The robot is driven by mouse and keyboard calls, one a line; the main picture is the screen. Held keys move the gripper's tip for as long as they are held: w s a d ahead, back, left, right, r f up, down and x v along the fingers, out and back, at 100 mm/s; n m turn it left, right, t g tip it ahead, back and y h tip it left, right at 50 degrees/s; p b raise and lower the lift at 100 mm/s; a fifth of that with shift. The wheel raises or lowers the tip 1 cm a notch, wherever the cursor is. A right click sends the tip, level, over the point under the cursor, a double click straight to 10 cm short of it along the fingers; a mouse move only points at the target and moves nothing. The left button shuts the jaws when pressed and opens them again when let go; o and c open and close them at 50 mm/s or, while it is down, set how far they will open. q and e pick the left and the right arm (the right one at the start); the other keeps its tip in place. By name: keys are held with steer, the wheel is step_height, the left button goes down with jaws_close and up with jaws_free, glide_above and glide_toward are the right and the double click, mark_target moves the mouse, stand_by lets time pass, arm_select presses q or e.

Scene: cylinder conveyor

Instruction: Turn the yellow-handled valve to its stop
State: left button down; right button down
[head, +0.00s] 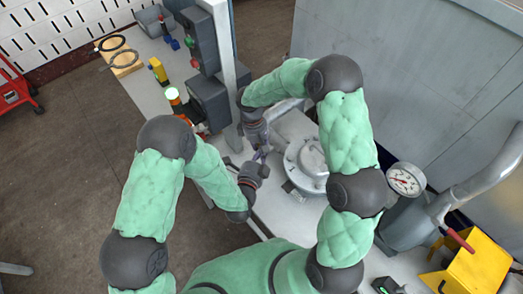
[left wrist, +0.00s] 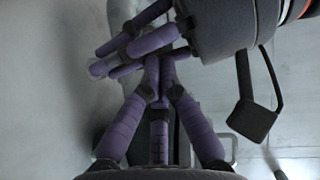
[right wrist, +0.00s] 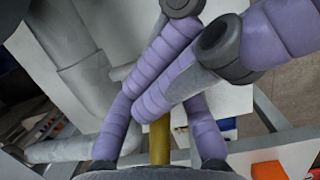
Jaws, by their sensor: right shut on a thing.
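In the right wrist view, a yellow bar (right wrist: 160,142), which looks like the valve handle, runs between the purple fingers of my right gripper (right wrist: 152,100). That gripper is shut on it. In the head view my right gripper (head: 260,146) points down beside the post, and the handle is hidden there. My left gripper (head: 261,156) is just below it, its fingers close against or crossing the right gripper's fingers. In the left wrist view the left gripper's (left wrist: 158,66) fingers converge at their tips and look shut; nothing is visible between them. The valve body cannot be made out clearly.
A round flanged housing (head: 308,160) stands right of the grippers. A pressure gauge (head: 404,180) and a yellow box (head: 474,264) are further right. A control box (head: 199,42) on a white post (head: 224,62) stands close behind. Grey pipes (right wrist: 75,50) run near the right gripper.

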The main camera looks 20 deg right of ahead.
arm_select(q)
steer(key=shift+w+a, duration=0.15)
steer(key=shift+w, duration=0.5)
arm_select(e)
steer(key=shift+s+r, duration=0.1)
steer(key=c, duration=1.2)
jaws_free()
